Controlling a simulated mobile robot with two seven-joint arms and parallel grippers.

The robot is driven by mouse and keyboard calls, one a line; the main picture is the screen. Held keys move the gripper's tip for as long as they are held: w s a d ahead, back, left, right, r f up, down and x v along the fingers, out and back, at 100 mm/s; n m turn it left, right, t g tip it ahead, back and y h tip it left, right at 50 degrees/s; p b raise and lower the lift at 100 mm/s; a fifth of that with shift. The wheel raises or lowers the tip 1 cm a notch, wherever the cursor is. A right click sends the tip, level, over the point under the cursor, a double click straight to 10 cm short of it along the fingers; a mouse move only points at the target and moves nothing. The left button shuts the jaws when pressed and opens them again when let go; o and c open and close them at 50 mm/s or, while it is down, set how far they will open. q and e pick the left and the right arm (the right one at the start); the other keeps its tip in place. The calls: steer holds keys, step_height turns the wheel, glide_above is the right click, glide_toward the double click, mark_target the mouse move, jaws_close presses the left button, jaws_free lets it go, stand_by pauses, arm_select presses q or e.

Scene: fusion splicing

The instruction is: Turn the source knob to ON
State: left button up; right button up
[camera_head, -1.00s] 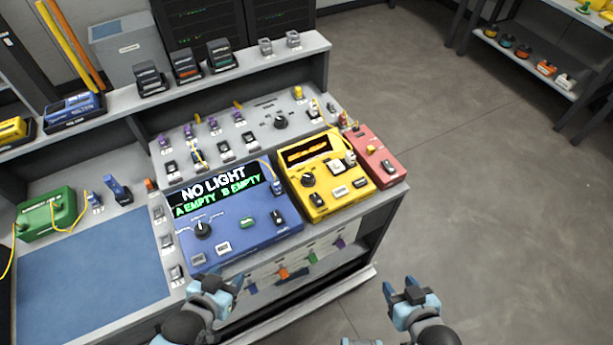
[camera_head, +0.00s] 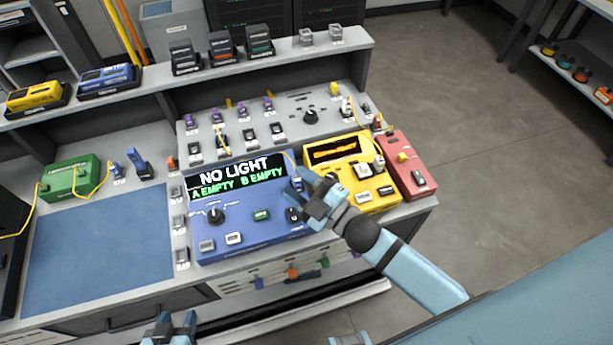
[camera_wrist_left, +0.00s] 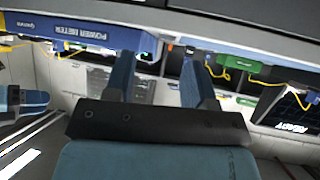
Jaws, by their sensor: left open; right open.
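The yellow box (camera_head: 376,204) with a dark display stands right of the blue power meter (camera_head: 245,243), which reads NO LIGHT. The yellow box's black knob, clear earlier, is largely hidden behind my right gripper (camera_head: 314,200). That gripper is open over the seam between the two boxes; I cannot tell whether it touches anything. Other black knobs sit on the blue meter (camera_head: 215,215) and on the grey back panel (camera_head: 310,116). No source label is readable. My left gripper (camera_head: 172,328) is open and empty below the bench front; its fingers show in the left wrist view (camera_wrist_left: 160,80).
A red box (camera_head: 408,178) stands right of the yellow one. A green box (camera_head: 72,178) and a bare blue mat (camera_head: 98,245) are on the left. Open floor (camera_head: 470,130) lies to the right.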

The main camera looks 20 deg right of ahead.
steer(key=a+r+n+g+y+b, duration=0.2)
steer(key=a+r+n+g+y, duration=0.25)
steer(key=n, duration=0.65)
steer(key=a+r+n+g+y+b, duration=0.1)
steer(key=a+n+g+y, duration=0.2)
steer(key=n+g+y, duration=0.55)
steer(key=w+d+f+n+g+h+b, duration=0.3)
steer(key=d+f+n+g+h+b, duration=0.35)
steer(key=n+h, duration=1.15)
steer(key=w+d+n+t+h, duration=0.2)
steer(key=w+d+n+h, duration=0.3)
steer(key=d, duration=0.8)
steer(key=shift+m+h, duration=0.3)
steer(key=shift+m, duration=0.45)
steer(key=f, duration=1.3)
steer(key=shift+w+f, duration=0.1)
steer(key=shift+w, duration=0.2)
